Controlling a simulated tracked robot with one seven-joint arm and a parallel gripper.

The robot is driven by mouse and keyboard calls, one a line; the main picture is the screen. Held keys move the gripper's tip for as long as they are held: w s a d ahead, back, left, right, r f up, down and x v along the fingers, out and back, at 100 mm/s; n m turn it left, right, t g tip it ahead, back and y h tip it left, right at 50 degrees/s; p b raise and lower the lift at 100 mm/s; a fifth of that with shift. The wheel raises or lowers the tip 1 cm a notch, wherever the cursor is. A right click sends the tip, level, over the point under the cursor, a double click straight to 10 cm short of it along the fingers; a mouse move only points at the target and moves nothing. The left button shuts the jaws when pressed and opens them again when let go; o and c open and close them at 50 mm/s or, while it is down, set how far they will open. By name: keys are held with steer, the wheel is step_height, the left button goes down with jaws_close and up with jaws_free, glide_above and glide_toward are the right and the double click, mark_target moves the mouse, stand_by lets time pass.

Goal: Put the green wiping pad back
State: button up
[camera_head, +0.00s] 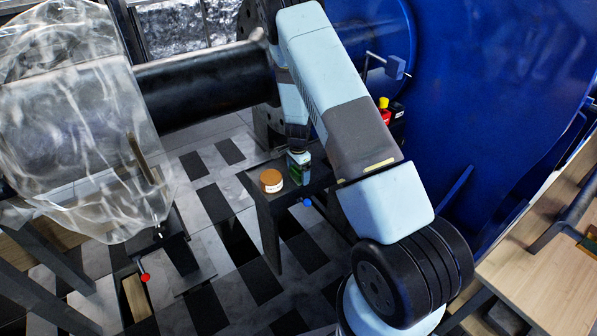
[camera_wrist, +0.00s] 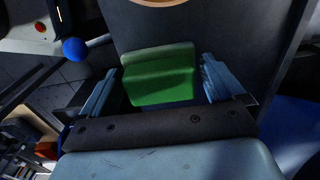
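The green wiping pad (camera_wrist: 158,76) lies between the two fingers of my gripper (camera_wrist: 160,80) in the wrist view. A narrow dark gap shows between the pad and each finger, so my gripper appears open around it. In the head view, the green pad (camera_head: 299,170) shows just below my gripper (camera_head: 299,155), at the small dark table (camera_head: 258,190). Whether the pad rests on the tabletop or is a little above it cannot be told. The place the pad belongs is not clearly identifiable.
An orange-brown round tin (camera_head: 271,181) stands on the table, left of the pad. A blue ball knob (camera_head: 307,202) sticks out at the table's side and shows in the wrist view (camera_wrist: 74,49). Red and yellow bottles (camera_head: 384,108) stand behind my arm, near the large blue housing (camera_head: 480,70).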

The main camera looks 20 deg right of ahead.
steer(key=shift+o, duration=0.2)
steer(key=s+a+r+n+t+y, duration=0.1)
steer(key=s+r+n, duration=0.15)
steer(key=r, duration=1.25)
steer(key=s+r+n, duration=0.1)
steer(key=s+r, duration=0.2)
steer(key=r, duration=1.1)
steer(key=s+r+n+t, duration=0.1)
steer(key=s+r+n, duration=0.3)
steer(key=s+r, duration=0.6)
steer(key=s+r+n+t, duration=0.1)
steer(key=s+r+n, duration=0.1)
steer(key=s+r, duration=0.2)
steer(key=s+d+r+n+t, duration=0.1)
steer(key=s+r, duration=0.3)
steer(key=s, duration=0.6)
steer(key=s+r+n+t+h, duration=0.1)
steer(key=s+r+n, duration=0.3)
steer(key=s, duration=0.3)
steer(key=shift+s+d+r+t, duration=0.2)
steer(key=shift+s+r+t, duration=0.1)
steer(key=shift+r, duration=0.1)
